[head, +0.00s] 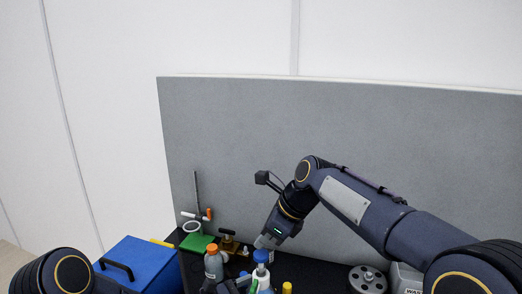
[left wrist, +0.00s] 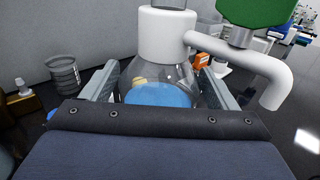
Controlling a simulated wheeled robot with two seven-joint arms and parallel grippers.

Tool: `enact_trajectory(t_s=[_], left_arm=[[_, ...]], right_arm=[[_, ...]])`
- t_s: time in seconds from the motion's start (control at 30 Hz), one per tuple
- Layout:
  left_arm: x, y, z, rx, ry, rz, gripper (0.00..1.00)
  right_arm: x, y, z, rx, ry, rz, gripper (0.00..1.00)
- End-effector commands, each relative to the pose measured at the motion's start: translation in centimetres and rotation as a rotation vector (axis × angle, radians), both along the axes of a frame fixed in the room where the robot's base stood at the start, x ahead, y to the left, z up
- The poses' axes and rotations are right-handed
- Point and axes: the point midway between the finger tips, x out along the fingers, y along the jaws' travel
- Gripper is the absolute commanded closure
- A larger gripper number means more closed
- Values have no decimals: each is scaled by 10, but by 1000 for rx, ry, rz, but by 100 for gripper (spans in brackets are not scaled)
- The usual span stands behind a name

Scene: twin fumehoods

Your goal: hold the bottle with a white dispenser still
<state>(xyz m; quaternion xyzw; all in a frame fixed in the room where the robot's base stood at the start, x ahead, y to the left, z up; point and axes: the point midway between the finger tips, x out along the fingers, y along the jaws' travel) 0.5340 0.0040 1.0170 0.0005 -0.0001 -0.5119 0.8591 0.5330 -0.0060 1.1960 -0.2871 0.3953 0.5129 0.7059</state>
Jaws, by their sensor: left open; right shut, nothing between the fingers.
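In the left wrist view, the bottle with a white dispenser (left wrist: 166,28) has a clear, sloping glass body (left wrist: 165,72) with blue at its base. The dispenser's white spout curves down at the right. My left gripper (left wrist: 158,78) is open, with one finger on each side of the glass body; I cannot tell whether either finger touches it. In the head view I cannot clearly make out this bottle or my left gripper among the crowded items at the bottom edge. My right gripper (head: 264,241) is shut and empty, just above a blue-capped bottle (head: 262,257).
An orange-capped bottle (head: 213,263) and a stand with a green base (head: 198,242) are at the left of the dark bench. A blue box (head: 138,266) stands further left. A grey panel (head: 300,125) rises behind.

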Motion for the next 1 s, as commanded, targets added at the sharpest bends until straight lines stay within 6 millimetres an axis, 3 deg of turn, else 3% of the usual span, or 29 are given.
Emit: enact_trajectory(t_s=[0.33, 0.5, 0.73, 0.87, 1.0], left_arm=[[0, 0, 6, 0, 1, -1, 19], [0, 0, 6, 0, 1, -1, 0], [-1, 1, 6, 0, 1, -1, 0], [-5, 11, 6, 0, 1, 2, 0], [-17, 34, 6, 0, 2, 4, 0]], right_arm=[[0, 0, 3, 0, 0, 0, 100], [0, 0, 3, 0, 0, 0, 100], [0, 0, 3, 0, 0, 0, 100], [0, 0, 3, 0, 0, 0, 100], [0, 0, 3, 0, 0, 0, 100]])
